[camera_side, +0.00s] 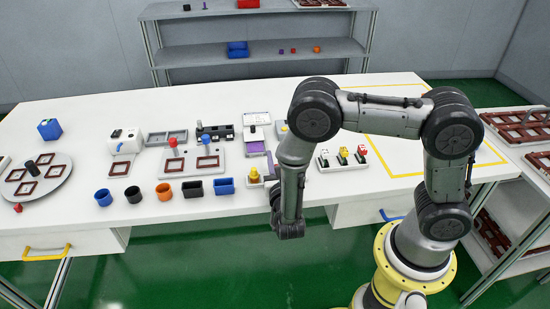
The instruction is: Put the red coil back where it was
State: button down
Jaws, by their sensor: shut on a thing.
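My gripper (275,196) is at the low end of my arm, by the front edge of the white table. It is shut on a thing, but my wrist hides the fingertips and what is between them. I cannot tell if that thing is the red coil. A small red piece (18,208) lies at the far left, just in front of the round grey tray (58,188). A red knob-like part (172,142) stands on the grey fixture plate (190,173). I cannot tell if either is a coil.
An orange cup (164,192), a black cup (133,194) and a blue bin (224,186) stand along the front edge, left of my gripper. A purple-and-white device (254,138) is behind it. Small yellow, white and red parts (343,156) sit to the right.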

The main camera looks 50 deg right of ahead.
jog(key=c, duration=1.3)
grip_release()
jog(key=shift+f, duration=0.15)
jog(key=o, duration=0.5)
jog(key=shift+c, duration=0.2)
